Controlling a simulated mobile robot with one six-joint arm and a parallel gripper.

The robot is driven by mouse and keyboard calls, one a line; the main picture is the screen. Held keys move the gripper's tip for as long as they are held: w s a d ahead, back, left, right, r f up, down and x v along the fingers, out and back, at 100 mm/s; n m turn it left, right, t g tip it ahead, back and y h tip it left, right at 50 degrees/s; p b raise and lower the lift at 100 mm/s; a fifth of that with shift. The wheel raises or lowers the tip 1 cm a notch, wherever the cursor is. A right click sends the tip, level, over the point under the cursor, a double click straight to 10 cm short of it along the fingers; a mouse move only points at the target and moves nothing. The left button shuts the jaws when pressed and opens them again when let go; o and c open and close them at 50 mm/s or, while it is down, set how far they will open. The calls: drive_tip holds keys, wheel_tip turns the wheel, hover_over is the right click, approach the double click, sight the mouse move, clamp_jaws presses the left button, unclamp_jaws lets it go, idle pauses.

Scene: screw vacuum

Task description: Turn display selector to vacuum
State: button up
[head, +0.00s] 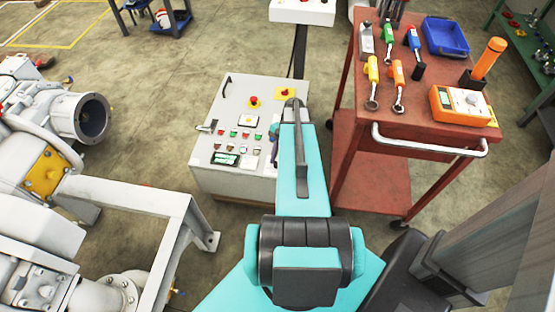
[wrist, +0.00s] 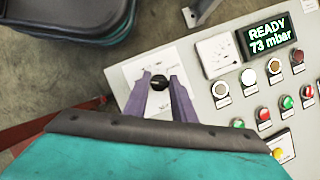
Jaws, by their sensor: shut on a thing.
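The display selector is a small black round knob (wrist: 159,81) on a white label plate (wrist: 130,68) near the panel's edge in the wrist view. My gripper (wrist: 159,87) has its two purple fingers on either side of the knob and is shut on it. The fingers hide part of the knob and label, so I cannot read its setting. The panel's display (wrist: 268,40) reads "READY 73 mbar"; it also shows in the head view (head: 225,159). In the head view my teal arm covers the panel's right side, and the knob cannot be made out.
The grey control panel (head: 240,100) carries several buttons, lamps and a red emergency stop (head: 253,101). A red tool cart (head: 415,110) stands close at the right with wrenches and an orange meter (head: 464,105). White pump machinery (head: 60,180) fills the left.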

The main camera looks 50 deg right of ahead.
idle(0.3)
drive_tip(key=o, duration=1.1)
drive_tip(key=shift+c, duration=0.2)
drive_tip(key=shift+r, duration=0.1)
drive_tip(key=v, duration=1.3)
drive_tip(key=shift+r+b, duration=0.3)
drive_tip(key=shift+b, duration=0.05)
drive_tip(key=shift+d, duration=0.1)
